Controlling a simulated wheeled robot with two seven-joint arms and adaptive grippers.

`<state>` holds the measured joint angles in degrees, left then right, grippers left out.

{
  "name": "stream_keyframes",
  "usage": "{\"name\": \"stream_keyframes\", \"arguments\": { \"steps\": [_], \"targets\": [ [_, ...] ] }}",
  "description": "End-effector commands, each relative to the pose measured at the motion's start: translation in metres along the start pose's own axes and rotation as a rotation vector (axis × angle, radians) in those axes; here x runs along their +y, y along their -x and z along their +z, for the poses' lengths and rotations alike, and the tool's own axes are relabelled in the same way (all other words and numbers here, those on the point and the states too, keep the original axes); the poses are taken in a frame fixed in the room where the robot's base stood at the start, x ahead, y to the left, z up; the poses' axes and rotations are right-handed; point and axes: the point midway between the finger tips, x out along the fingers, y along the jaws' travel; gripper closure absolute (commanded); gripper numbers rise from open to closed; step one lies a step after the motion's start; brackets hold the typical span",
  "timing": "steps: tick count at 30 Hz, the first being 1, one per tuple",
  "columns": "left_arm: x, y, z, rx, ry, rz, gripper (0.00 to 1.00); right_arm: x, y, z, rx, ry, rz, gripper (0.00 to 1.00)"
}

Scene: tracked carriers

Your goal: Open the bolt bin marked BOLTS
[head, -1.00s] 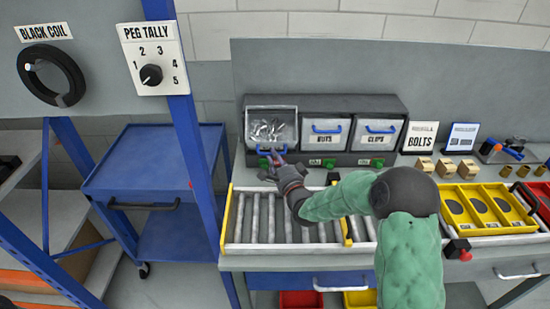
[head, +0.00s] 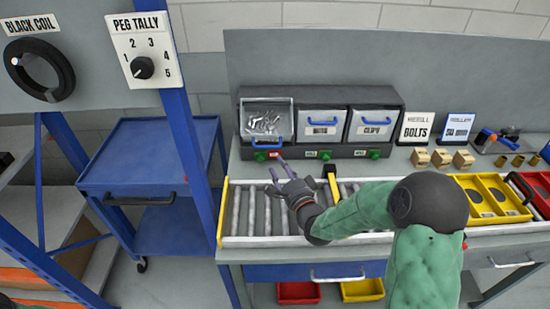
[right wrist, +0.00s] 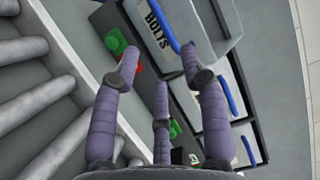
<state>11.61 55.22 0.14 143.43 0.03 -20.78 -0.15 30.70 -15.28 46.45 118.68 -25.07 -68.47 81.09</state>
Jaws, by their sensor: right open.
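The BOLTS bin (head: 292,122) is the leftmost of three bins in the dark rack at the back of the bench. It is tipped out at the front, and loose bolts (head: 264,123) show inside. Its blue handle (head: 268,145) sits low at its front edge. Its BOLTS label (right wrist: 157,30) shows near the top of the right wrist view. My right gripper (head: 278,174) is open and empty, in front of and below the bin, apart from the handle. In the right wrist view its purple fingers (right wrist: 160,62) are spread with nothing between them. My left gripper is out of view.
The NUTS bin (head: 322,118) and CLIPS bin (head: 375,120) beside it are shut. A roller conveyor (head: 262,212) with yellow end stops lies below my right gripper. A BOLTS sign (head: 417,127), small boxes and yellow trays (head: 495,197) stand to the right.

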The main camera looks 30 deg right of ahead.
Motion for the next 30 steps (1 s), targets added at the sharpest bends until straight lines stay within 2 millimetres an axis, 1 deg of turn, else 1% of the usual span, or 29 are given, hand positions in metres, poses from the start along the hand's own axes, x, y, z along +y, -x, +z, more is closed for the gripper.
{"name": "stream_keyframes", "arguments": {
  "steps": [1,3,6,9,30],
  "targets": [
    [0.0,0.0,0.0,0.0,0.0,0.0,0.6,0.0,0.009,-0.001,0.002,0.0,0.0,0.56],
    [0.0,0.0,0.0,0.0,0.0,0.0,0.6,0.0,0.018,-0.001,0.003,0.0,0.001,0.56],
    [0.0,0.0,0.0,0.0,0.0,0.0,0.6,0.0,0.027,-0.001,0.002,0.0,0.001,0.56],
    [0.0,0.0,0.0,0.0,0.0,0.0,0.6,0.0,0.033,0.0,0.001,0.0,0.001,0.56],
    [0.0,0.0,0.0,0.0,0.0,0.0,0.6,0.001,0.034,0.0,0.0,0.0,0.001,0.56]
  ]
}}
